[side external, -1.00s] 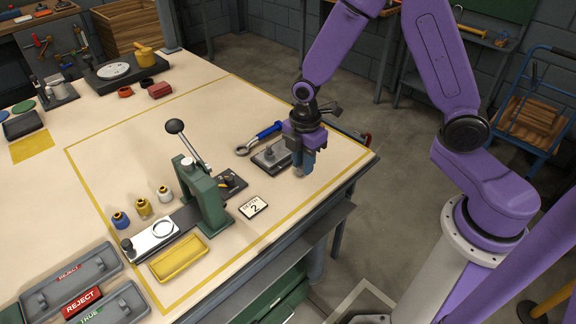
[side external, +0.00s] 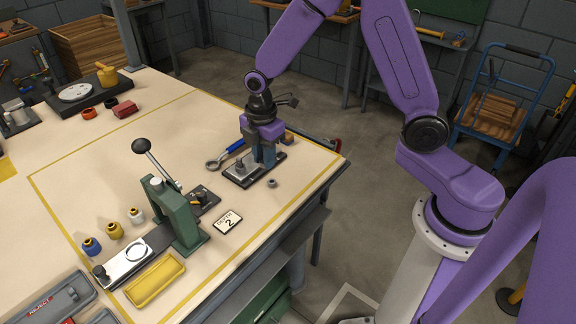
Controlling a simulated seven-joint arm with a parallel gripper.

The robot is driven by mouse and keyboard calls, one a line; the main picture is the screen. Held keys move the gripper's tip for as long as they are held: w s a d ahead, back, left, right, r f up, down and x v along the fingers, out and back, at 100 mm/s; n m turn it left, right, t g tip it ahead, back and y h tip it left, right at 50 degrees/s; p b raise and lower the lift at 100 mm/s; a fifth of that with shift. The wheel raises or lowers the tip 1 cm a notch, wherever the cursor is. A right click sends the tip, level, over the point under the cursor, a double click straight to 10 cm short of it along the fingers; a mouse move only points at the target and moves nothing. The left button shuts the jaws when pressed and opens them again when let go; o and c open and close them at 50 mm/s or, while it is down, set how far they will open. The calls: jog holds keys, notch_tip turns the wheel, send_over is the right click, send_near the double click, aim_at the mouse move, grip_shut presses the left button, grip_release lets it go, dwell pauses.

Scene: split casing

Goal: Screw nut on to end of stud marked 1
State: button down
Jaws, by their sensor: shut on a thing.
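The dark casing base (side external: 236,180) lies on the bench, with a stud or boss (side external: 240,166) standing on its left part. My gripper (side external: 263,165) points straight down at the right part of this base, and its fingers hide what stands there. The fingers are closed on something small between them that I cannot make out. I cannot tell whether it touches a stud. A small grey nut (side external: 272,183) lies on the bench just in front of the base, apart from the fingers. No number mark on a stud is readable.
A blue-handled wrench (side external: 233,148) lies behind the base. A green lever press (side external: 175,212) stands to the left, with a "2" card (side external: 228,221) beside it. A yellow tray (side external: 155,279) and several small bottles are further left. The bench edge is close on the right.

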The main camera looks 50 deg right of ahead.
jog(key=w+d, duration=0.1)
jog(key=w, duration=0.7)
jog(key=w+d, duration=0.1)
jog(key=w, duration=0.3)
jog(key=shift+w+d+f, duration=0.2)
jog(key=shift+w+d, duration=0.05)
jog(key=shift+d, duration=0.05)
jog(key=shift+f, duration=2.65)
jog(key=shift+f, duration=0.55)
jog(key=m, duration=1.3)
jog(key=shift+m, duration=0.4)
jog(key=c, duration=0.9)
grip_release()
jog(key=shift+o, duration=0.2)
jog(key=shift+w, duration=0.1)
